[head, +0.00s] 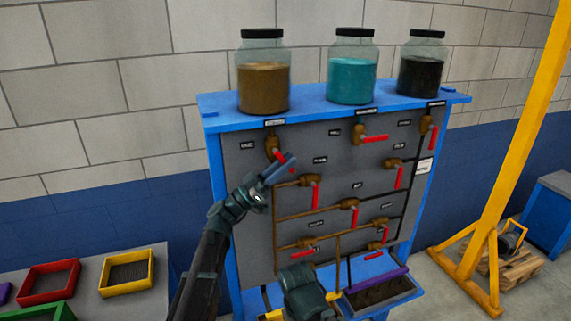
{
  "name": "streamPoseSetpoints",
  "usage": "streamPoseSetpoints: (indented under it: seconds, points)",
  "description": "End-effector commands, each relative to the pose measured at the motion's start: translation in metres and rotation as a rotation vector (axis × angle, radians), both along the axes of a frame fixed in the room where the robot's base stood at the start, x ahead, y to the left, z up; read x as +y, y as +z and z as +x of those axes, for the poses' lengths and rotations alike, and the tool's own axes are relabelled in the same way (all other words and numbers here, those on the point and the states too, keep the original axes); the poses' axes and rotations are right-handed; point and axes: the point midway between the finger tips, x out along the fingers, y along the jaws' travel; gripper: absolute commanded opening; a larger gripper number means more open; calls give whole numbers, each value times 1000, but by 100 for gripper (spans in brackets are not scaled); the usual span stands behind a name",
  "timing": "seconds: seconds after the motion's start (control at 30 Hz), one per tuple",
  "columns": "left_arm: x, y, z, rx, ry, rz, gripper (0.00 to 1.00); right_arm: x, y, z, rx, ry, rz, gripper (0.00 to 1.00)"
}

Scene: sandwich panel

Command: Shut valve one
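The grey panel (255,215) in a blue frame carries several brass valves with red lever handles. The labels are too small to read, so I cannot tell by text which is valve one. The upper left valve (272,146) has a red handle (279,157) slanting down to the right. My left gripper (284,167) is at that handle, its fingers pointing up and right and covering part of it. I cannot tell whether the fingers touch or grip the handle. A dark part of my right arm shows at the bottom centre; its fingertips cannot be made out.
Jars with brown (263,88), teal (351,83) and black (420,77) contents stand on the panel's top shelf. A purple-edged bin (380,291) sits below the panel. Red (50,281) and yellow (127,272) trays lie at left. A yellow post (516,150) stands at right.

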Motion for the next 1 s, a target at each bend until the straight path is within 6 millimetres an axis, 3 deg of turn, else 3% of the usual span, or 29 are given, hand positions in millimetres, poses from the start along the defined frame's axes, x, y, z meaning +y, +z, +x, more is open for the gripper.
streamPoseSetpoints:
  seconds: [0.17, 0.6, 0.8, 1.0]
  points:
    - [14, -15, -5, 0, 4, 0, 26, 0, -15, 0, 0, 0, 0, 50]
    - [84, -69, -27, 0, 4, 1, 26, 0, -68, 0, 0, -2, 0, 50]
    - [102, -79, -33, 0, 2, 0, 26, 0, -79, 0, 0, -2, 0, 50]
    - [107, -81, -35, 0, 0, 0, 26, 0, -81, 0, 0, -2, 0, 50]
